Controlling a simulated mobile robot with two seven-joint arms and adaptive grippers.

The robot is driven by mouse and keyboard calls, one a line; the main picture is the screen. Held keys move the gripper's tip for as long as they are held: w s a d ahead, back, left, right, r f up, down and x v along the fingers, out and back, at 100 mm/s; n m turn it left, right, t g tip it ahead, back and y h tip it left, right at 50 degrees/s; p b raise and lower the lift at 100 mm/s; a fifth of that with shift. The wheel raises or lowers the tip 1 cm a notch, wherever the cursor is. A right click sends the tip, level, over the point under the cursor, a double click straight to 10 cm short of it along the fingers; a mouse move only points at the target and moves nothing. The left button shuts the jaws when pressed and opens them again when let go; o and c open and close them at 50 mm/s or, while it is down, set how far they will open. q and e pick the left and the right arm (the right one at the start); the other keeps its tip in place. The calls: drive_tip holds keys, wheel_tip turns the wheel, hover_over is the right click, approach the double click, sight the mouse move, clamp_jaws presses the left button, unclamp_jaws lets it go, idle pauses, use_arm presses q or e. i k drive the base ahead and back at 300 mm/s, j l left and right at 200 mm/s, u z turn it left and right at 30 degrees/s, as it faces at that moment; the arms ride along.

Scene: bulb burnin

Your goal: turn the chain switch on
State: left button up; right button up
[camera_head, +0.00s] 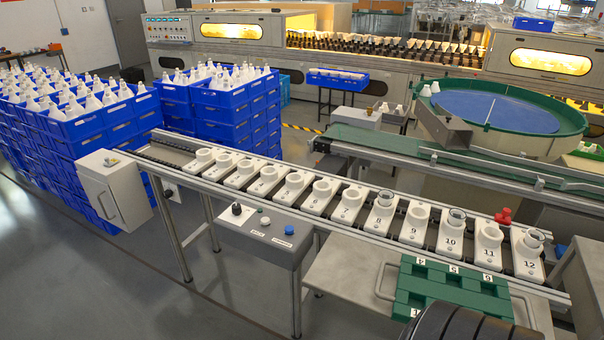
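A grey control box (270,236) hangs on the front of the chain conveyor (335,205). On its top are a black knob switch (237,208) at the left, a small greenish button (265,221) in the middle and a blue knob (289,230) at the right. The labels are too small to read surely, so I cannot tell which one is the chain switch or how it is set. Neither gripper shows. A dark ribbed part, likely mine, comes in at the bottom right.
Numbered white holders (411,225) line the conveyor. A red knob (504,216) stands at its right end. A green rack (453,289) sits on a grey cart at the lower right. Blue crates (85,125) are stacked at the left. Floor at the lower left is clear.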

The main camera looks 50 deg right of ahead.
sight(236, 208)
drive_tip(key=z, duration=1.25)
drive_tip(key=i+j, duration=0.3)
drive_tip(key=j, duration=0.15)
drive_tip(key=z, duration=0.05)
